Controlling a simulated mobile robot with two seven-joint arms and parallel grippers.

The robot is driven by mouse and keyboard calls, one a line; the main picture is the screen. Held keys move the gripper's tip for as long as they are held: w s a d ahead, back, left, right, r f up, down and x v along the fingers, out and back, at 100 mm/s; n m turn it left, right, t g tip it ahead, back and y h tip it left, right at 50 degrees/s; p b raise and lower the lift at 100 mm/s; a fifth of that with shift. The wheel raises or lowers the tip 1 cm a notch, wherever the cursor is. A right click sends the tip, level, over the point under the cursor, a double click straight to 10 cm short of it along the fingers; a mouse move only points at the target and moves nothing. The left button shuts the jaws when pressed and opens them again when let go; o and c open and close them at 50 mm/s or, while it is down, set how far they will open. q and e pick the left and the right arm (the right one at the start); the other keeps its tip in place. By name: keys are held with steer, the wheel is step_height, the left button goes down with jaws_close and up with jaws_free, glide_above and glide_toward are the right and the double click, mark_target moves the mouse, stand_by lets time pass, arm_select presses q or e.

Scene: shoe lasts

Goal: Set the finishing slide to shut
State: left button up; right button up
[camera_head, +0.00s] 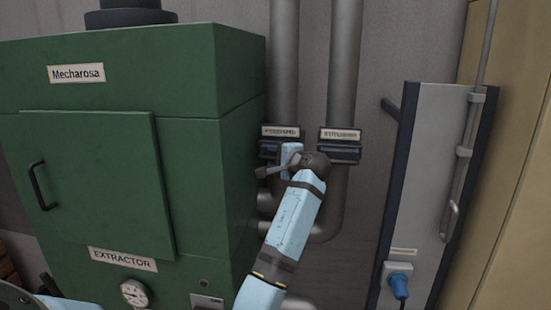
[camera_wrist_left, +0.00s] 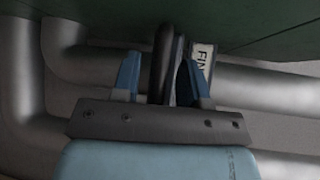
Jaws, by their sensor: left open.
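The finishing slide (camera_head: 268,149) is a dark plate across the left grey pipe, below a white label; my gripper and arm partly cover it. In the left wrist view a label (camera_wrist_left: 203,58) starting "FIN" shows beside a dark bar-like handle (camera_wrist_left: 161,60). My left gripper (camera_head: 272,168) is at the slide in the head view. In the left wrist view its two blue fingers (camera_wrist_left: 160,78) are open, one on each side of the handle; I cannot tell whether they touch it. My right gripper is not in view.
A second slide (camera_head: 340,153) crosses the right pipe, close to the right. The green extractor cabinet (camera_head: 98,185) stands close on the left. A grey panel (camera_head: 417,170) with a blue plug (camera_head: 399,281) stands on the right. Bare wall (camera_head: 388,60) lies between pipes and panel.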

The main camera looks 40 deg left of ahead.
arm_select(q)
steer(key=shift+s+d, duration=0.2)
steer(key=shift+d, duration=0.25)
steer(key=b+v, duration=0.4)
steer(key=v, duration=0.9)
steer(key=shift+w+f, duration=0.1)
steer(key=shift+w, duration=0.05)
